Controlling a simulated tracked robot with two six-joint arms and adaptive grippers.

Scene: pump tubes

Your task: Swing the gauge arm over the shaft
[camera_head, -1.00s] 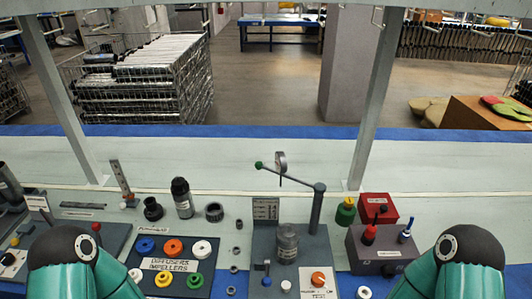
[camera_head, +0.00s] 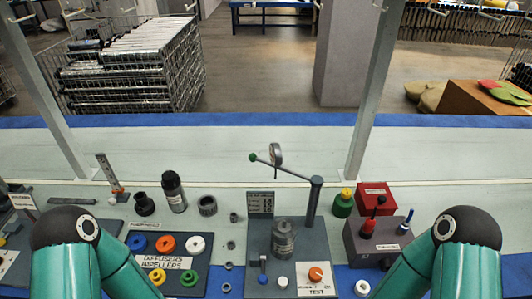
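The gauge arm (camera_head: 294,172) is a thin grey bar on top of an upright grey post (camera_head: 314,205), with a round gauge (camera_head: 275,154) and a green knob (camera_head: 253,157) at its left end. It points left and away from me, tilting slightly upward in the picture. A grey metal cylinder (camera_head: 284,242) stands on the test plate (camera_head: 262,229), left of and nearer than the post. The gauge appears behind it in the picture. I cannot make out a separate shaft. Only my arm links show at the lower left and right; both grippers are out of view.
Left of the test plate lies a dark board (camera_head: 192,262) with coloured rings. Behind it stand a black bottle (camera_head: 174,192) and dark rings. To the right are a green pot (camera_head: 343,203), a red box (camera_head: 375,197) and a grey box with levers (camera_head: 377,244).

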